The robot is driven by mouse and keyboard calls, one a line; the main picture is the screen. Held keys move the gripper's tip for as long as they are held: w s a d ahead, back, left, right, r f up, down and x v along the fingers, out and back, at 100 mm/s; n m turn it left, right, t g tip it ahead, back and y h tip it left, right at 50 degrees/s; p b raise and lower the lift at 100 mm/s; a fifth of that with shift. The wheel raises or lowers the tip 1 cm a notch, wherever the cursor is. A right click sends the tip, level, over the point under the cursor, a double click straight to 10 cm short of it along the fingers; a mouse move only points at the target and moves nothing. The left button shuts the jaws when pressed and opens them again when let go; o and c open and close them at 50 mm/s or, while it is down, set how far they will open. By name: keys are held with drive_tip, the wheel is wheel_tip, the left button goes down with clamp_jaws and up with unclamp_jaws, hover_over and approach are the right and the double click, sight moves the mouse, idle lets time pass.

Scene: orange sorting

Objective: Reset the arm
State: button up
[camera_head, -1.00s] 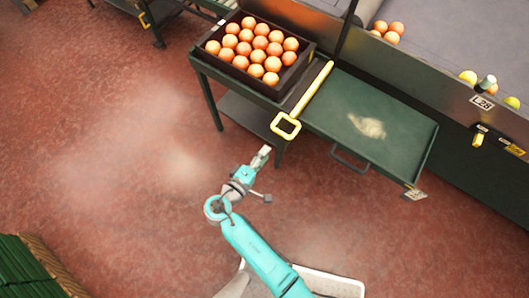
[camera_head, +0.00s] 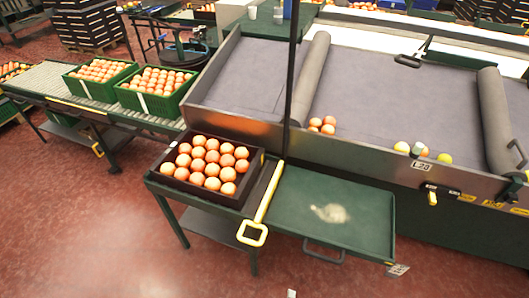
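Only a small pale tip at the bottom edge seems to be my gripper (camera_head: 291,293); the rest of my arm is out of the picture. Whether its fingers are open or shut does not show. It is in front of the green side table, apart from it in the picture. On that table stands a dark crate (camera_head: 254,182) full of oranges (camera_head: 205,163).
Green crates (camera_head: 157,103) of oranges stand on a conveyor at left. Red floor is clear at lower left.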

drive_tip(key=s+d+r+m+y, duration=0.2)
drive_tip(key=s+d+r+m, duration=0.15)
drive_tip(key=s, duration=0.35)
drive_tip(key=s+d+r+m+y, duration=0.1)
drive_tip(key=s+d+r+m, duration=0.2)
drive_tip(key=s, duration=0.4)
drive_tip(key=s+d+r+m+t, duration=0.2)
drive_tip(key=s+r+m, duration=0.1)
drive_tip(key=r, duration=0.7)
drive_tip(key=s+d+r+m+t+h, duration=0.1)
drive_tip(key=s+r, duration=0.4)
drive_tip(key=r, duration=0.5)
drive_tip(key=shift+d+r+m+t, duration=0.2)
drive_tip(key=shift+d+m+t, duration=0.2)
drive_tip(key=shift+d+m, duration=0.7)
drive_tip(key=shift+s+a, duration=0.1)
drive_tip(key=shift+a, duration=0.05)
